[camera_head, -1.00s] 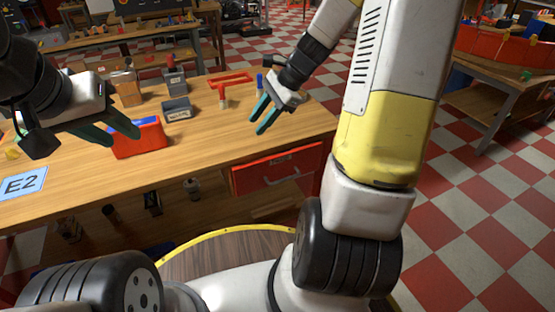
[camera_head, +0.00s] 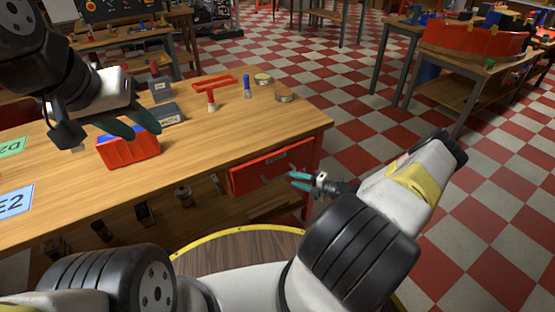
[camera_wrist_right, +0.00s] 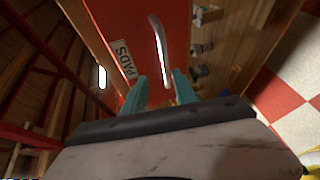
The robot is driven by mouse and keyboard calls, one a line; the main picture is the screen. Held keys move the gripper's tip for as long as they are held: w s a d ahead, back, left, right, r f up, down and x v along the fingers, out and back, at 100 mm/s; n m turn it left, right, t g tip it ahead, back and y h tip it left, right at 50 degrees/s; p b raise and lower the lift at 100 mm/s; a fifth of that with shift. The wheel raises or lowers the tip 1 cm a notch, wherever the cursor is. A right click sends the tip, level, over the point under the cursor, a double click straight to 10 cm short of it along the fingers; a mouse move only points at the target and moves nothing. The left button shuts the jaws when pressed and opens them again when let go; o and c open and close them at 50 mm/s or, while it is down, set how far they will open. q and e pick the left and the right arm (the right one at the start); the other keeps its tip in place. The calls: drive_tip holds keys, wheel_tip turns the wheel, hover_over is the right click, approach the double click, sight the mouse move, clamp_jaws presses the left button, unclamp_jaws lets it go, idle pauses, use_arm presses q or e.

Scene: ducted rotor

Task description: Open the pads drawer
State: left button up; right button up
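The red pads drawer (camera_head: 272,166) sits in the right front of the wooden workbench and looks shut. In the right wrist view its red front (camera_wrist_right: 138,22) carries a "PADS" label (camera_wrist_right: 122,58) and a pale bar handle (camera_wrist_right: 159,48). My right gripper (camera_head: 300,181) is in front of the drawer's right side. Its teal fingers (camera_wrist_right: 162,92) are apart and point at the handle, which lies ahead of and between them; I cannot tell if they touch it. My left gripper (camera_head: 146,126) is open above the bench near a red bin.
The red bin (camera_head: 128,151), a grey box (camera_head: 168,114), a red frame (camera_head: 212,84), red and blue pegs (camera_head: 247,88) and two round tins (camera_head: 284,96) stand on the bench (camera_head: 235,130).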

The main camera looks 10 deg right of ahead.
sight(282, 177)
drive_tip(key=shift+m+t, duration=0.3)
drive_tip(key=shift+m, duration=0.3)
drive_tip(key=x, duration=0.3)
drive_tip(key=f+x, duration=0.1)
drive_tip(key=x, duration=0.3)
drive_tip(key=shift+w+f, duration=0.2)
clamp_jaws()
idle(0.8)
